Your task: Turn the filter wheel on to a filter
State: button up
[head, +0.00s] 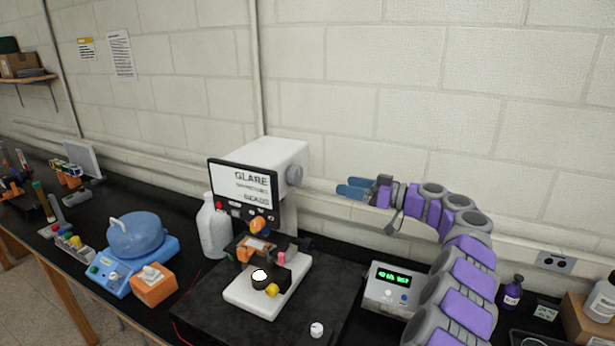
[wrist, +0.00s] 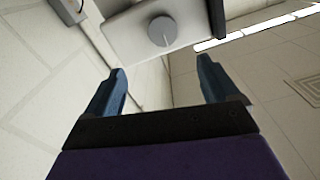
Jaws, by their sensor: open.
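A white microscope (head: 270,160) with a "GLARE" screen stands on a black slab. A round grey knob (head: 294,175) sits on its right side; I take it for the filter wheel. The wrist view shows the knob (wrist: 162,31) face-on with a pale pointer line, on a light housing. My gripper (head: 350,187) is open and empty to the right of the knob, pointing at it, with a gap between. In the wrist view the blue fingers of my gripper (wrist: 161,66) are spread apart, and the knob lies beyond and between them. No filter can be made out.
A grey box with a green display (head: 392,288) stands below my arm. A small white knob (head: 317,329) is on the black slab (head: 215,318). A white bottle (head: 213,228) stands left of the microscope. The block wall (head: 400,100) is close behind; air between gripper and knob is clear.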

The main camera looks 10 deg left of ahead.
aim_at(299, 177)
jog(key=x, duration=0.8)
jog(key=p+x, duration=0.1)
jog(key=x, duration=0.3)
jog(key=shift+s+a+f, duration=0.25)
jog(key=shift+a, duration=0.15)
jog(key=shift+w+a+p, duration=0.3)
jog(key=shift+w+a, duration=0.05)
jog(key=shift+w+a+r, duration=0.15)
jog(key=shift+a, duration=1)
jog(key=shift+c, duration=1)
jog(key=shift+d, duration=0.35)
jog(key=c, duration=0.8)
